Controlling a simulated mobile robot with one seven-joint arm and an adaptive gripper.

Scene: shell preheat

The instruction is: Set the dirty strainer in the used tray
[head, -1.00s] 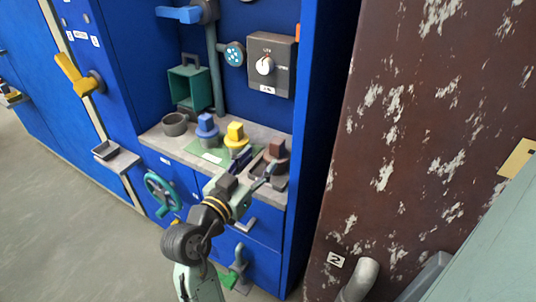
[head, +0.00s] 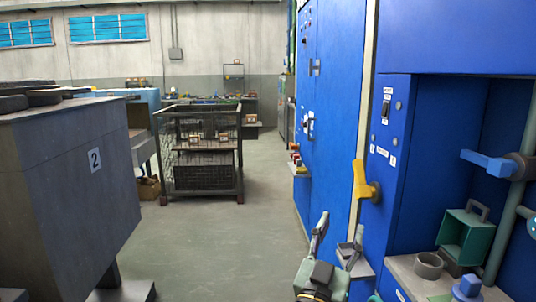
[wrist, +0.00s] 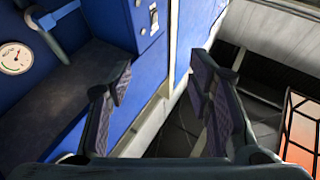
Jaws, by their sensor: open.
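My gripper (head: 337,240) is raised at the bottom middle of the head view, left of the blue cabinet's shelf. In the wrist view my gripper (wrist: 160,100) shows two dark ridged fingers spread apart with nothing between them. At the lower right of the head view, a blue-topped piece (head: 466,286) stands on the grey shelf (head: 408,278), partly cut off by the frame edge. The part of the shelf farther right is out of view now. I cannot make out a dirty strainer or the used tray in the current frames.
A grey ring-shaped cup (head: 428,265) and a green open box (head: 465,236) stand on the shelf. A yellow handle (head: 364,182) and a blue lever (head: 487,163) stick out. A mesh cart (head: 200,155) stands beyond open floor (head: 230,255). A grey numbered cabinet (head: 75,190) is at left.

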